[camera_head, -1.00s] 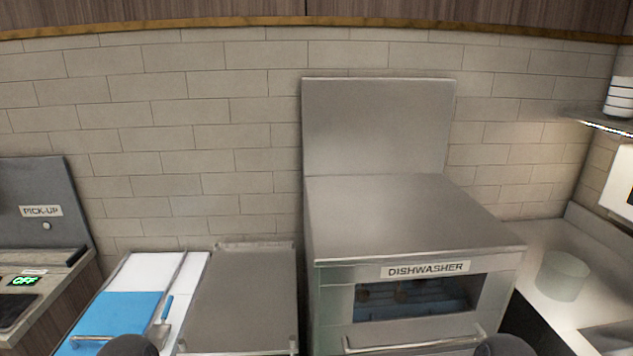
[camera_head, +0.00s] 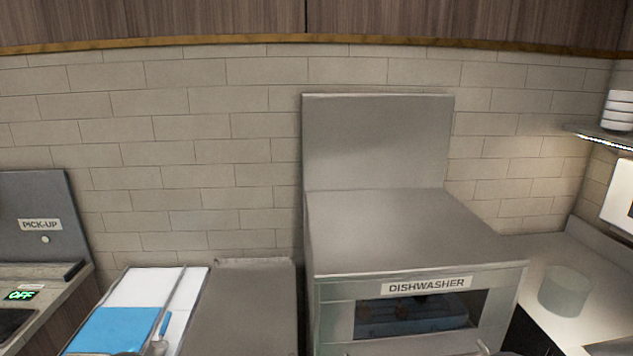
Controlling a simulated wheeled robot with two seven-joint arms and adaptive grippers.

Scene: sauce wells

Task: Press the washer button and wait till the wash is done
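The dishwasher (camera_head: 415,230) is a steel box with a tall back panel and a front label reading "DISHWASHER" (camera_head: 426,286). Its front window (camera_head: 395,325) shows a blue rack or tray with reddish things on it, too dim to make out. The handle at the bottom of its front is mostly cut off by the frame edge. I see no washer button on the parts in view. Neither of my grippers shows; only dark slivers, probably of my arms, touch the bottom edge.
A pick-up station (camera_head: 40,225) with a small round knob and a green "OFF" display (camera_head: 20,295) stands left. A blue-and-white board (camera_head: 118,325) and a steel counter (camera_head: 245,310) lie between. Right are a translucent cylinder (camera_head: 565,290) and a shelf with stacked white bowls (camera_head: 617,110).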

